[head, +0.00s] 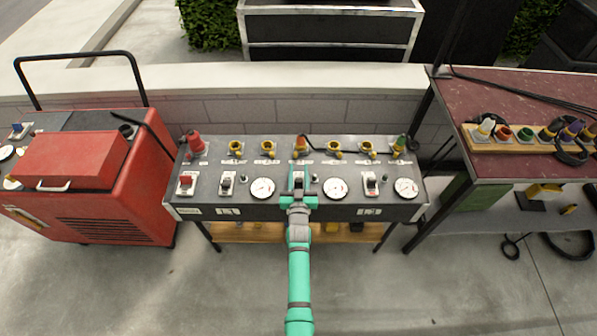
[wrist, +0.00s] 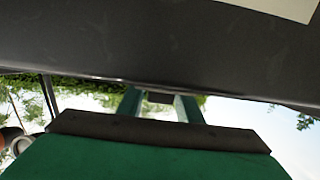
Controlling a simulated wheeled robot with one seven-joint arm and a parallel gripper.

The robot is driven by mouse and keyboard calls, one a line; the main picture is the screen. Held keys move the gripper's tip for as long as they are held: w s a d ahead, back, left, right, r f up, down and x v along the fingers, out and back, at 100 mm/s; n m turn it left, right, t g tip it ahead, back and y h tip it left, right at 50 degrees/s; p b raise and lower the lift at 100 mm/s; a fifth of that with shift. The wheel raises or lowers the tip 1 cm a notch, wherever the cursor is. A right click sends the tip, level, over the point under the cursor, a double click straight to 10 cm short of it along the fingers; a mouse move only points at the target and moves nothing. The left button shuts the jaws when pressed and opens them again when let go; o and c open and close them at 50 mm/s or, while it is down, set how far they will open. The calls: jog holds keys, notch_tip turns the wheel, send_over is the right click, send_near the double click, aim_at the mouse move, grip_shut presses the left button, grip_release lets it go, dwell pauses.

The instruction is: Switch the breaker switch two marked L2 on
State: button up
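A dark control panel (head: 215,196) carries a row of breaker switches and dials. My gripper (head: 298,180) is over the middle of this row, between two dials, and hides most of what lies there. A breaker switch (head: 228,182) shows to its left and another breaker switch (head: 371,184) to its right. The front labels are too blurred to read surely, so I cannot confirm which switch is L2. In the wrist view, my gripper's teal fingers (wrist: 159,105) stand apart below the dark panel surface (wrist: 160,45). A small dark block shows between them; I cannot tell what it is.
Several yellow sockets (head: 268,147) and a red-handled switch (head: 187,182) are on the panel. A red generator-like cart (head: 75,165) stands left, close to the panel. A table (head: 510,95) stands right. A low wall (head: 240,105) runs behind. The floor in front is clear.

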jog(key=c, duration=0.6)
jog(key=shift+w+a, duration=0.2)
jog(key=shift+w, duration=0.05)
jog(key=shift+w+d+f+g, duration=0.15)
jog(key=shift+g, duration=0.5)
jog(key=shift+w+d+f+g, duration=0.1)
jog(key=shift+w+f+g, duration=0.05)
jog(key=shift+g, duration=0.5)
jog(key=shift+w+a+f+g, duration=0.15)
jog(key=shift+f+g, duration=0.25)
jog(key=shift+g, duration=0.4)
jog(key=o, duration=1)
jog(key=shift+o, duration=0.2)
jog(key=v, duration=1.1)
